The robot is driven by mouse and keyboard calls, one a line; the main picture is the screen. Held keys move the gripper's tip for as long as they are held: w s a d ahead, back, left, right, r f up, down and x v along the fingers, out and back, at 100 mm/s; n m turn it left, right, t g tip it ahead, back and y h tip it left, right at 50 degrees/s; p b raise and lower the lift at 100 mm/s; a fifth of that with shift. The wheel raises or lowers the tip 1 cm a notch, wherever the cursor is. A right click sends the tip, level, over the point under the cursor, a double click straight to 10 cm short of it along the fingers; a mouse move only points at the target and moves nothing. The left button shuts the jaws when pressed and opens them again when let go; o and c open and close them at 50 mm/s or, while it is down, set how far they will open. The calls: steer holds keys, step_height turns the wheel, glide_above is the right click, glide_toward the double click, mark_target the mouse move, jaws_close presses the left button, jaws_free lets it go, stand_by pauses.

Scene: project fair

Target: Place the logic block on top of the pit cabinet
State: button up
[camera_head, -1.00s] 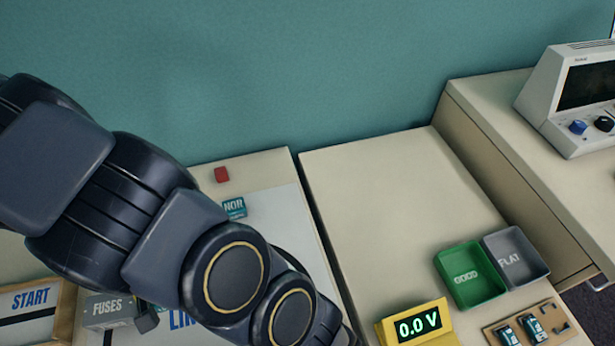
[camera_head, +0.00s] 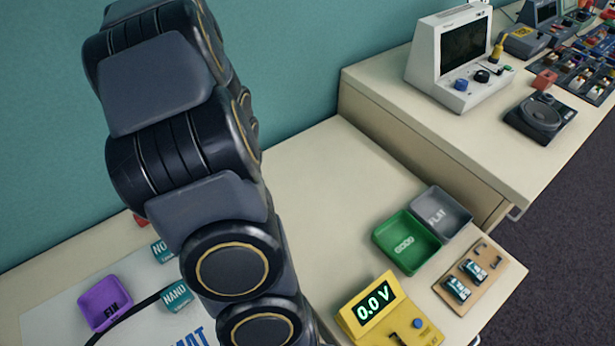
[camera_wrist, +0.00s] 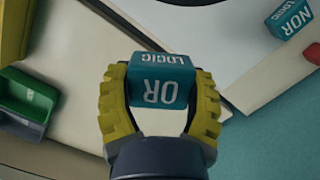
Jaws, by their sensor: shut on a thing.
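My gripper (camera_wrist: 160,78) shows in the wrist view, its yellow fingers shut on both sides of a teal logic block (camera_wrist: 162,92) marked "OR LOGIC". Neither the gripper nor this block shows in the head view, where my arm runs out of the bottom edge. Two similar blocks, NOR (camera_head: 160,251) and NAND (camera_head: 175,295), are on the board at lower left; NOR also shows in the wrist view (camera_wrist: 293,18). No label names the pit cabinet; a taller cream cabinet (camera_head: 405,110) stands at the right, with free top surface near its left edge.
An oscilloscope (camera_head: 452,50) and a black turntable-like device (camera_head: 541,117) stand on the taller cabinet. The lower bench holds green (camera_head: 405,255) and grey (camera_head: 443,212) trays, a yellow meter (camera_head: 385,318) and a wooden holder (camera_head: 505,272). Its back part is clear. A purple tray (camera_head: 103,303) is at left.

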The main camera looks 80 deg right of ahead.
steer(key=s+d+m, duration=0.2)
steer(key=s, duration=0.3)
steer(key=w+d+f, duration=0.1)
steer(key=d+f, duration=0.2)
steer(key=d, duration=0.1)
steer(key=w+d+f, duration=0.1)
steer(key=d+f, duration=0.1)
steer(key=d, duration=0.2)
steer(key=w+d+f, duration=0.1)
steer(key=d+f, duration=0.2)
steer(key=d, duration=0.1)
steer(key=shift+w+d+f, duration=0.1)
steer(key=shift+d+f, duration=0.1)
steer(key=shift+f, duration=0.15)
steer(key=shift+w+d+f, duration=0.1)
steer(key=shift+d+f, duration=0.15)
steer(key=shift+f, duration=0.1)
steer(key=shift+d+f, duration=0.1)
steer(key=shift+f, duration=1.55)
steer(key=o, duration=1.1)
steer(key=shift+f, duration=0.1)
